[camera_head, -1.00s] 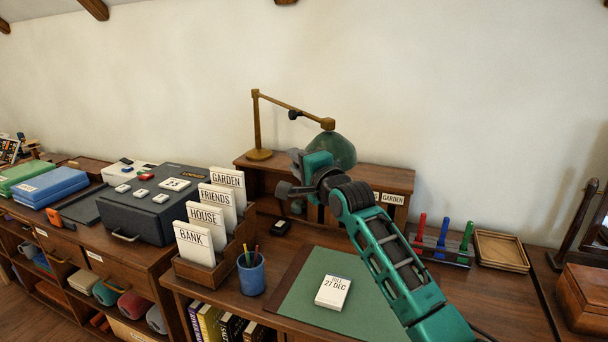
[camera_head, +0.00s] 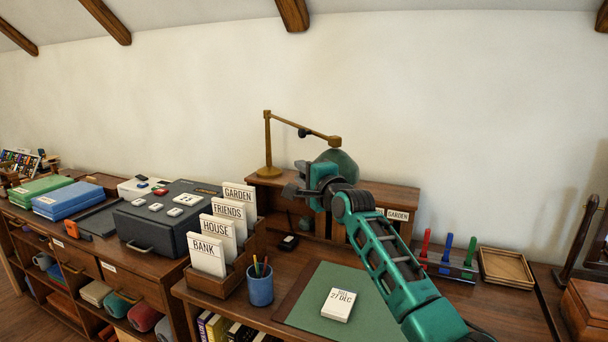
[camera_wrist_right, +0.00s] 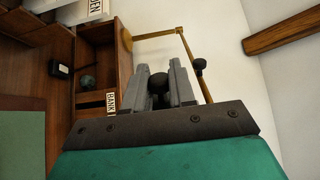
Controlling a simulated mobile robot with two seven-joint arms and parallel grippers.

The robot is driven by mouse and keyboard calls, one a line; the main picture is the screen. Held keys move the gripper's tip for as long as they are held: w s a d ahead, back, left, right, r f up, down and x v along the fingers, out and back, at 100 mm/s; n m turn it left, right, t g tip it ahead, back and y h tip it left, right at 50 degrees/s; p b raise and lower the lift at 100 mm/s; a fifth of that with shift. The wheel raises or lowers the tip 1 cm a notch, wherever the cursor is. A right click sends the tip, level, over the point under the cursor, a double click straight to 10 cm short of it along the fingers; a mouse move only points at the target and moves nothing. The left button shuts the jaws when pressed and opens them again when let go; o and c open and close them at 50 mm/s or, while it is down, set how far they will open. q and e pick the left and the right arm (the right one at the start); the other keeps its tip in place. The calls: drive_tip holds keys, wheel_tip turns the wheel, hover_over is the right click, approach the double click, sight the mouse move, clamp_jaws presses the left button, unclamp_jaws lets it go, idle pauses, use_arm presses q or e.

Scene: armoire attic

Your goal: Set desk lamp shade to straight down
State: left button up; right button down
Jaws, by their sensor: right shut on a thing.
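The desk lamp has a brass post and arm (camera_head: 303,128) and stands on the desk's small hutch. Its dark green shade (camera_head: 342,160) hangs from the arm's right end, partly hidden behind my right gripper, so its exact tilt is hard to read. My right gripper (camera_head: 293,190) is at the shade's front left. In the right wrist view its fingers (camera_wrist_right: 172,84) are closed around a dark round knob (camera_wrist_right: 158,80). A second dark knob (camera_wrist_right: 199,65) sits on the lamp arm, apart from the fingers. My left gripper is not in view.
The wooden hutch (camera_head: 405,199) is close below and behind my right gripper. A letter rack (camera_head: 238,270), a pencil cup (camera_head: 260,291) and a date block (camera_head: 338,305) on a green mat stand in front. The wall behind is bare.

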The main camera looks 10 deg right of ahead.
drive_tip(key=c, duration=1)
unclamp_jaws()
drive_tip(key=shift+s, duration=0.1)
drive_tip(key=v, duration=1.2)
drive_tip(key=shift+s+p, duration=0.4)
drive_tip(key=shift+d, duration=0.1)
drive_tip(key=s+f+n+g+h, duration=0.15)
drive_tip(key=s+f+n, duration=0.3)
drive_tip(key=f, duration=0.65)
drive_tip(key=s+f+n+g+h, duration=0.1)
drive_tip(key=s+f+n+g, duration=0.15)
drive_tip(key=s+f, duration=0.55)
drive_tip(key=s+f+n+g, duration=0.2)
drive_tip(key=s+f+n, duration=0.8)
drive_tip(key=s+f, duration=0.7)
drive_tip(key=shift+s+f+g, duration=0.3)
drive_tip(key=shift+s, duration=0.8)
